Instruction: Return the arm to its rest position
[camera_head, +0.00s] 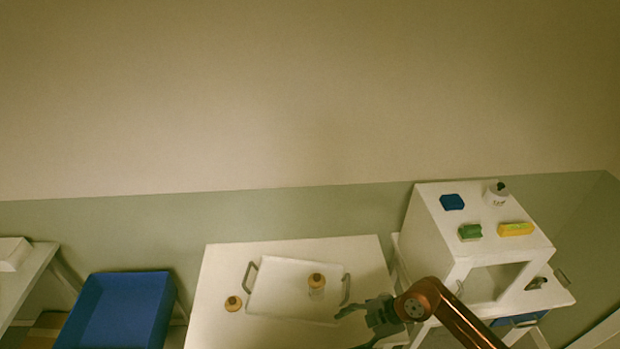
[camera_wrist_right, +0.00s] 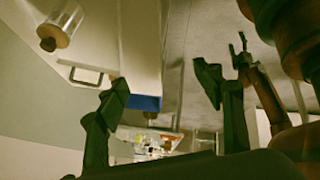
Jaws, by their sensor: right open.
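My right arm comes in from the lower right of the head view. Its gripper (camera_head: 352,326) is over the table's front right part, right of the tray. In the right wrist view its two fingers (camera_wrist_right: 162,85) stand wide apart with nothing between them. A bottle with a tan cap (camera_head: 316,281) stands on the white tray (camera_head: 275,295). A second tan-capped bottle (camera_head: 233,303) stands on the table left of the tray. One bottle (camera_wrist_right: 62,24) shows top left in the wrist view. My left gripper (camera_wrist_right: 239,45) seems to show small and dark there; its jaws are unclear.
The tray lies on a white table (camera_head: 218,270). A white box-like shelf (camera_head: 430,232) at right bears a blue item (camera_head: 452,202), a green one (camera_head: 470,232), a yellow one (camera_head: 515,229) and a white bottle (camera_head: 496,195). A blue bin (camera_head: 118,312) is at left.

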